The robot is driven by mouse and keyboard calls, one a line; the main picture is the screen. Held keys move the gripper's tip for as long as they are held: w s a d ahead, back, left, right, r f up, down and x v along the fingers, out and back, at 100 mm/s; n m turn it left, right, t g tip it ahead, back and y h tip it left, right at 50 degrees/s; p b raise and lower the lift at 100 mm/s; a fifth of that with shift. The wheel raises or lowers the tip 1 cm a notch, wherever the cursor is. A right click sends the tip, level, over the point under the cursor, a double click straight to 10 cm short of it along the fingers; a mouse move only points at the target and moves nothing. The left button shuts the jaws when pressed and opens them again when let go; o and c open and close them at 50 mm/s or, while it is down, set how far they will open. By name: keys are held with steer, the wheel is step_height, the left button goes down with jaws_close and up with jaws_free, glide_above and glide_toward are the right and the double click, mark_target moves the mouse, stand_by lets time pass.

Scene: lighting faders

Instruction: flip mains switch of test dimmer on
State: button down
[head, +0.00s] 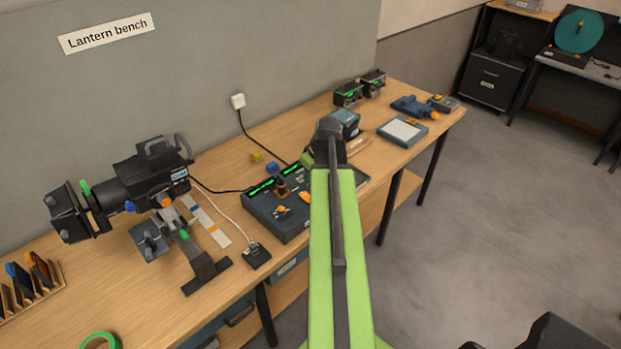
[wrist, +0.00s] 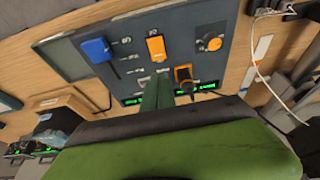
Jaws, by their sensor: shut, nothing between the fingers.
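The test dimmer, a dark blue box (head: 262,208), sits on the bench; its panel (wrist: 125,30) also fills much of the wrist view. An upright orange-and-black lever (head: 282,186) stands on it, also seen in the wrist view (wrist: 183,76). I cannot read a label marking the mains switch. My gripper (wrist: 159,82) is shut and empty over the panel, left of the lever in the wrist view. Contact is unclear.
A lantern (head: 130,190) on a stand is left of the dimmer. A small black box (head: 257,255) with a pale cable lies in front. Small yellow (head: 257,157) and blue (head: 272,168) blocks lie behind. A white-topped tray (head: 402,130) is to the right.

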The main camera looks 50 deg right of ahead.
mark_target(303, 193)
steer(key=b+x, duration=0.2)
steer(key=x, duration=0.1)
steer(key=b+x, duration=0.2)
steer(key=x, duration=0.1)
steer(key=s+b+x, duration=0.1)
steer(key=b+x, duration=0.2)
steer(key=shift+f, duration=0.1)
